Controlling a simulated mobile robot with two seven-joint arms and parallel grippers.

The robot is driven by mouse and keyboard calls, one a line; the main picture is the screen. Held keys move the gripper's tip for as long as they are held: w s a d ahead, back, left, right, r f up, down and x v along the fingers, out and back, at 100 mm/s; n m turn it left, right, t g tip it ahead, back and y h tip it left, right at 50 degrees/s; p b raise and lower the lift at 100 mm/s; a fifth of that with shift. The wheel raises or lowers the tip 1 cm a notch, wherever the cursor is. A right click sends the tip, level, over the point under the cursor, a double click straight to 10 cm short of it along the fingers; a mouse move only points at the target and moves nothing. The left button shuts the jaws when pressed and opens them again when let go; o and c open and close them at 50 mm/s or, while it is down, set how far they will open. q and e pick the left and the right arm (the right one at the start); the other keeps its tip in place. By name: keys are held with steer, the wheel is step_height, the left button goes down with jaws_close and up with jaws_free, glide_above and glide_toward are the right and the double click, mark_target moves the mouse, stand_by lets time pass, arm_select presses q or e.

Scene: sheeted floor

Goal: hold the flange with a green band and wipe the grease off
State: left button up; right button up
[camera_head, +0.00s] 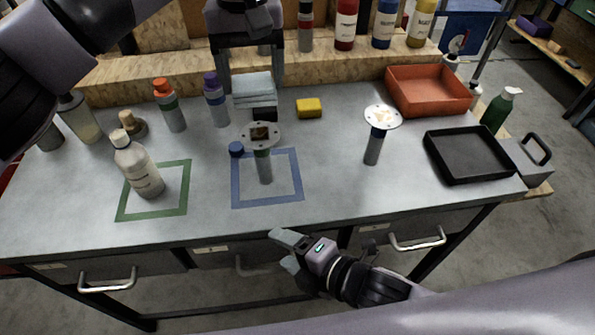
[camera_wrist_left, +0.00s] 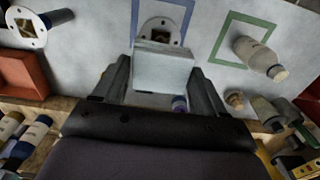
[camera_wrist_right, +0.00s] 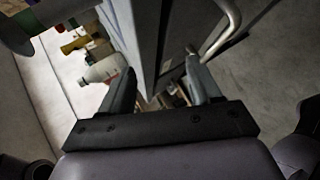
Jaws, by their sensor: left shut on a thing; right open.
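The green-banded flange (camera_head: 264,168) stands upright inside the blue square outline, with a dark brown grease patch on its disc. Its disc also shows in the left wrist view (camera_wrist_left: 149,25). A second flange (camera_head: 374,150) with a blue band stands to the right, with tan marks on its disc. My left gripper (camera_head: 250,88) is shut on a folded grey cloth (camera_wrist_left: 164,68), behind the green-banded flange and apart from it. My right gripper (camera_head: 283,250) is open and empty in front of the bench's front edge.
A cream bottle (camera_head: 138,170) stands in the green outline (camera_head: 152,214). An orange tray (camera_head: 428,105) and a black tray (camera_head: 467,172) stand right. Drawer handles project below.

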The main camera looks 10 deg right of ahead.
steer(key=w+a+r+n+y, duration=0.1)
steer(key=a+r+n+y, duration=0.1)
steer(key=a+r+n, duration=0.35)
steer(key=n+t+h, duration=0.1)
steer(key=n+h, duration=0.1)
steer(key=n, duration=1.1)
glide_toward(258, 160)
steer(key=f, duration=0.1)
steer(key=w+f, duration=0.1)
steer(key=shift+d+f, duration=0.25)
steer(key=shift+f, duration=0.05)
steer(key=shift+w+a+f+t, duration=0.2)
steer(key=shift+w+t, duration=0.1)
steer(key=shift+w, duration=0.15)
steer(key=x, duration=1)
steer(key=shift+w+a+f, duration=0.15)
steer(key=shift+w+a, duration=0.1)
jaws_close()
